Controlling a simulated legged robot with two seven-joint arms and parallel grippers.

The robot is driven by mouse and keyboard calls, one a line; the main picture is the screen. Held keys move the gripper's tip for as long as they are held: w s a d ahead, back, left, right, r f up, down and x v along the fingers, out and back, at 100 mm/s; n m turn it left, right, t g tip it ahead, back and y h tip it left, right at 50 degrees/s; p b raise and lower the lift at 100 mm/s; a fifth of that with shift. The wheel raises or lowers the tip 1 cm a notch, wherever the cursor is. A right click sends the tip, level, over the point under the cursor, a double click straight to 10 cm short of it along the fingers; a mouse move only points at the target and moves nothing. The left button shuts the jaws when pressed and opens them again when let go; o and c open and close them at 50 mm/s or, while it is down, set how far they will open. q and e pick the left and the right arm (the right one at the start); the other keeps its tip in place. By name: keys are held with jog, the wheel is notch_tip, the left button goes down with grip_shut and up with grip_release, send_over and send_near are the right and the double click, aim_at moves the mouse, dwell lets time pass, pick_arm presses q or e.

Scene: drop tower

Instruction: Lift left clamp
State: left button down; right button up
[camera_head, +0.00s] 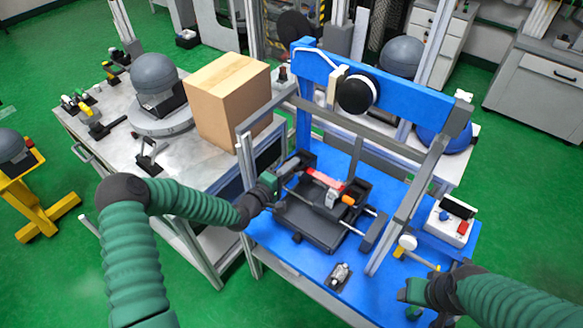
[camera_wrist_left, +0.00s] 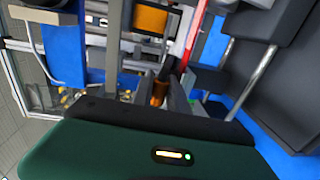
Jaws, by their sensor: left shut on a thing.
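The left clamp shows only in part at the left side of the dark fixture (camera_head: 312,226) on the blue drop tower base. In the left wrist view, my left gripper (camera_wrist_left: 172,100) is shut on the clamp's handle, which has a copper-orange part (camera_wrist_left: 159,92) and a dark stem. In the head view, my left gripper (camera_head: 279,181) is at the fixture's left edge and hides most of the clamp. A red-and-white piece (camera_head: 327,180) lies across the fixture, beside an orange-tipped part (camera_head: 348,200). My right gripper (camera_head: 413,293) is at the lower right; its jaws are unclear.
The blue tower frame (camera_head: 420,92) with a black-and-white disc (camera_head: 357,94) stands over the fixture. A grey post rises close to my left gripper. A cardboard box (camera_head: 228,105) stands on the left table. A control box (camera_head: 444,222) sits on the right.

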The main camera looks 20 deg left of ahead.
pick_arm(q)
jog(key=shift+a, duration=0.4)
pick_arm(e)
jog(key=shift+r, duration=0.1)
